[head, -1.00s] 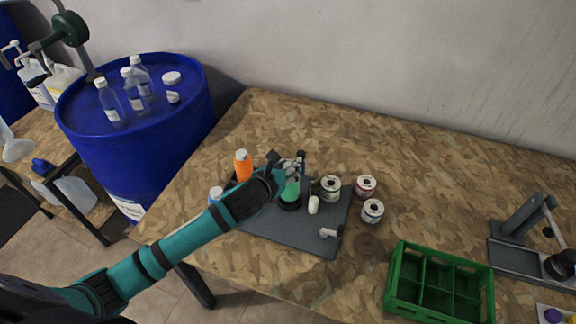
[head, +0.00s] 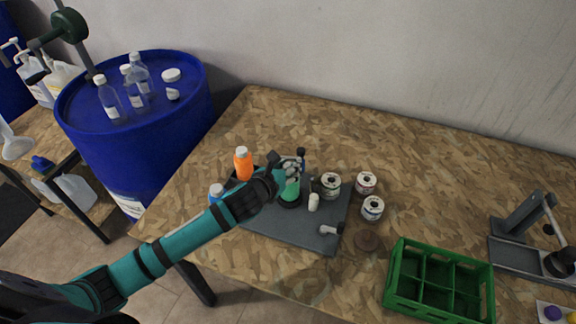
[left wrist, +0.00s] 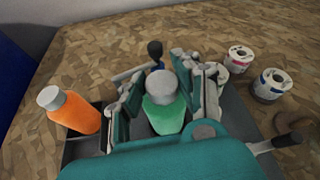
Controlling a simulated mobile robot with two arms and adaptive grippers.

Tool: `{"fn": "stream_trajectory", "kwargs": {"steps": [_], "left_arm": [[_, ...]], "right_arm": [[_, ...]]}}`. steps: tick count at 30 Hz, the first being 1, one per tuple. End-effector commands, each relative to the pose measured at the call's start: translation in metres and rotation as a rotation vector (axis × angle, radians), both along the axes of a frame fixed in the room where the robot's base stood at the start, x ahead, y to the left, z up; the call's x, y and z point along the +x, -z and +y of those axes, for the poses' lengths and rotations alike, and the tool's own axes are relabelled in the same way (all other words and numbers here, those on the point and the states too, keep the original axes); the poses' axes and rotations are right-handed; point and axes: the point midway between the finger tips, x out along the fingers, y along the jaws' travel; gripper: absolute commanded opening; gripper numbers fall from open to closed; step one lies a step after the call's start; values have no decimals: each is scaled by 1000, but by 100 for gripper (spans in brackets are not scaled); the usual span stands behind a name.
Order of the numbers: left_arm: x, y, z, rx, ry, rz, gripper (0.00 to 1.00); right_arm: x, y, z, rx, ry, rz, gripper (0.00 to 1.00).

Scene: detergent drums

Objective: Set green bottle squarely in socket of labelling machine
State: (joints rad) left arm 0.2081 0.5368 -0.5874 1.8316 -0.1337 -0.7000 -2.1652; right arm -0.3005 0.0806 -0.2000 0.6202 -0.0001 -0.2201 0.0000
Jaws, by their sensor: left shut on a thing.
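The green bottle (head: 291,187) stands about upright at the black round socket (head: 290,201) of the labelling machine, whose dark grey base plate (head: 290,234) lies on the table. My left gripper (head: 287,172) is shut on the bottle near its top. In the left wrist view the green bottle (left wrist: 165,112) with its grey-white cap sits between the two fingers of the left gripper (left wrist: 166,95). Whether the bottle's bottom is fully seated in the socket is hidden. My right gripper is not in view.
Label rolls (head: 366,183) and a small white cylinder (head: 313,202) are to the right. A green crate (head: 440,283) stands at the front right. The table's back right is clear.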

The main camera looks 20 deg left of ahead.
Motion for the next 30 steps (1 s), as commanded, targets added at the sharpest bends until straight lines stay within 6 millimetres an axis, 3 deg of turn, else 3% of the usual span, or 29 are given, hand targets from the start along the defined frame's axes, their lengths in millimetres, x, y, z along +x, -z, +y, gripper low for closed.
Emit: {"fn": "stream_trajectory", "kwargs": {"steps": [22, 23, 28, 30], "left_arm": [[1, 9, 0, -1, 1, -2, 0], [1, 9, 0, -1, 1, -2, 33], [1, 9, 0, -1, 1, -2, 55], [0, 9, 0, -1, 1, -1, 58]], "right_arm": [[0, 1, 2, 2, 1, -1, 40], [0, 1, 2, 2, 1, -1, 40], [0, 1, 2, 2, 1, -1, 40], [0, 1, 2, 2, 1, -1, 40]]}}
